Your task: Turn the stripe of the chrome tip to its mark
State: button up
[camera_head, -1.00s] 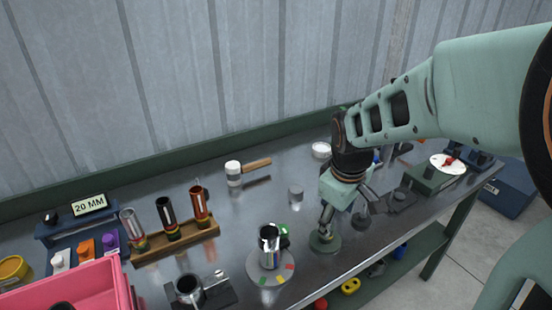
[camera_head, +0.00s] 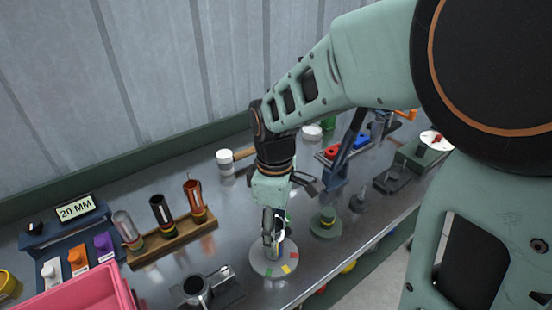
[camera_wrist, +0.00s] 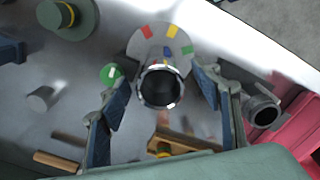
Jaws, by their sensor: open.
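The chrome tip (camera_wrist: 146,92), a shiny open tube, stands upright on a pale grey round disc (camera_wrist: 144,42). Red, yellow, green and blue patches lie around the disc's edge. In the head view the disc (camera_head: 258,263) shows, with the tip largely hidden by my fingers. My gripper (camera_head: 272,232) points down over the tip. In the wrist view my gripper (camera_wrist: 161,80) is open, with one finger on each side of the tip and visible gaps. A small bluish spot shows on the tip's near rim; I cannot tell whether it is the stripe.
A green round piece (camera_wrist: 111,73) sits beside the tip, close to the left finger. A clamp-like block with a dark tube (camera_head: 197,287) stands left of the disc. A green-based stand (camera_head: 326,223) is to the right. A wooden rack (camera_head: 172,242) and pink bin (camera_head: 88,290) lie further left.

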notch_tip(320, 180, down, 7)
jog(key=shift+r, duration=0.2)
jog(key=c, duration=1.4)
jog(key=shift+w+r+n+p, duration=0.15)
jog(key=shift+n+p, duration=1)
jog(key=shift+n, duration=1.35)
jog(key=shift+n+p, duration=0.4)
jog(key=shift+n, duration=0.5)
jog(key=shift+a+n+p, duration=0.1)
jog(key=shift+n+p, duration=0.85)
jog(key=shift+n, duration=0.25)
jog(key=shift+w+n, duration=0.1)
jog(key=shift+n, duration=0.3)
